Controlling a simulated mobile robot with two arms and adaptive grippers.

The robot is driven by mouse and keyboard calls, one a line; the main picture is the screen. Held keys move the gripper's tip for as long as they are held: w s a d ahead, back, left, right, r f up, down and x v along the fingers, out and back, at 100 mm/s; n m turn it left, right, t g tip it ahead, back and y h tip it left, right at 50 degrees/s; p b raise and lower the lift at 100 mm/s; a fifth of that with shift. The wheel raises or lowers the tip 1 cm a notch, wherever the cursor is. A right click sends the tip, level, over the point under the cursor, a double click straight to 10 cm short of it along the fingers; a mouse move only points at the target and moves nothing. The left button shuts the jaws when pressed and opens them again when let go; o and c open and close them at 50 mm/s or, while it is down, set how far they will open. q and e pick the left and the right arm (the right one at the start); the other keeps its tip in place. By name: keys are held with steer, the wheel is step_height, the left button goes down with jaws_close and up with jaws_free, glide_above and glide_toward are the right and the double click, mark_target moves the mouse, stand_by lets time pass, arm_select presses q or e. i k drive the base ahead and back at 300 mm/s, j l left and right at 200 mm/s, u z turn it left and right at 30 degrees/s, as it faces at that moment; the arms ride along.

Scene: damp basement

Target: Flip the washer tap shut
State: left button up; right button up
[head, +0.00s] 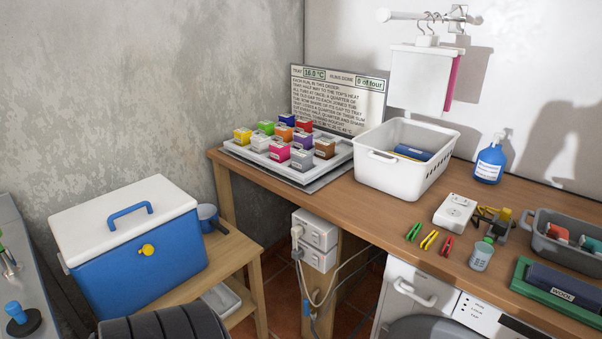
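A small blue-handled fitting (312,315) shows low down below the sockets, where a grey hose or cable comes down; it may be the washer tap, but it is too small to tell how its lever is turned. The white washer (411,286) stands under the wooden table at the lower right, with its handle and panel partly showing. Neither of my grippers is in view. Dark rounded parts at the bottom edge look like mine.
The wooden table (345,198) carries a tray of coloured boxes (325,172), a white basket (375,178) and several small items. White sockets (318,232) with hanging cables are on its leg.

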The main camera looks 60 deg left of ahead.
mark_target(307, 310)
steer(key=u, duration=1.7)
